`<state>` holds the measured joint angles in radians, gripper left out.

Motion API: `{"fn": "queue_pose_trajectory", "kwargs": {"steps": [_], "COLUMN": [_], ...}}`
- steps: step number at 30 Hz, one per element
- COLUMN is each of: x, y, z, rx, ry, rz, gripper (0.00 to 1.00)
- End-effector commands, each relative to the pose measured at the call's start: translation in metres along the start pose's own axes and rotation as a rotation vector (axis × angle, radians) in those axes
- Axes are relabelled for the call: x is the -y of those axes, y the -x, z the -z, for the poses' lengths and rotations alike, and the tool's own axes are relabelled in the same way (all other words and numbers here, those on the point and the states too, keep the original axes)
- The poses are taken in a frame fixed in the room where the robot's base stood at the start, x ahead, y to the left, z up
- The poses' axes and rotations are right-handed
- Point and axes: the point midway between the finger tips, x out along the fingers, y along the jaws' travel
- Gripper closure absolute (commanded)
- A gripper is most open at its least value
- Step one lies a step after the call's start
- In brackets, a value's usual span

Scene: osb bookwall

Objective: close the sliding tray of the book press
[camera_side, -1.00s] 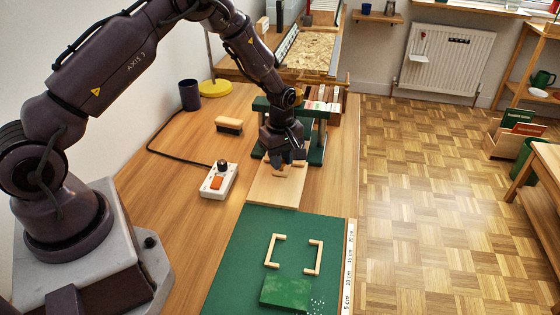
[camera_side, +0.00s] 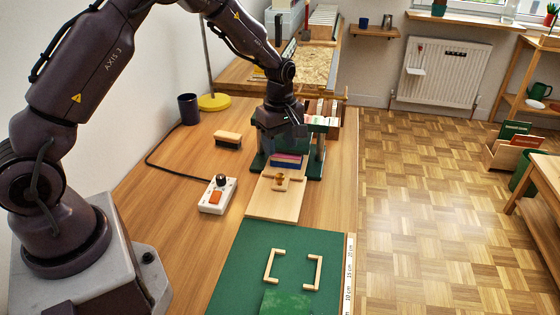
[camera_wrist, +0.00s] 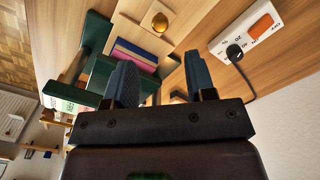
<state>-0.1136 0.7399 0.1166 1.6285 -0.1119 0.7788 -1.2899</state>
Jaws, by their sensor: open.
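The sliding tray (camera_side: 272,206) is a pale wooden board sticking out toward the front from the green book press (camera_side: 258,161). A round brass-coloured knob (camera_side: 280,178) stands on it; the knob also shows in the wrist view (camera_wrist: 160,22). My gripper (camera_side: 284,140) is raised over the press, behind and above the knob. Its blue fingers (camera_wrist: 158,66) are apart and empty in the wrist view. My wrist hides part of the press top.
A switch box (camera_side: 217,195) with an orange button and cable sits left of the tray. A green mat (camera_side: 238,262) with wooden corner pieces lies in front of the tray.

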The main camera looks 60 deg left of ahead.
Motion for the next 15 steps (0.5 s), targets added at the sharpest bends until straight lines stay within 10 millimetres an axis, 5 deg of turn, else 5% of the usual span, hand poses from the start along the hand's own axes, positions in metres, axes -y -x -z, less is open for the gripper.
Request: {"fn": "queue_pose_trajectory", "kwargs": {"steps": [6,15], "x": [-0.001,0.0], "y": [0.033,0.04], "z": [0.0,0.0], "rx": [0.0,0.0], "ry": [0.0,0.0], "rz": [-0.003,0.0], "gripper": [0.5,0.5]}}
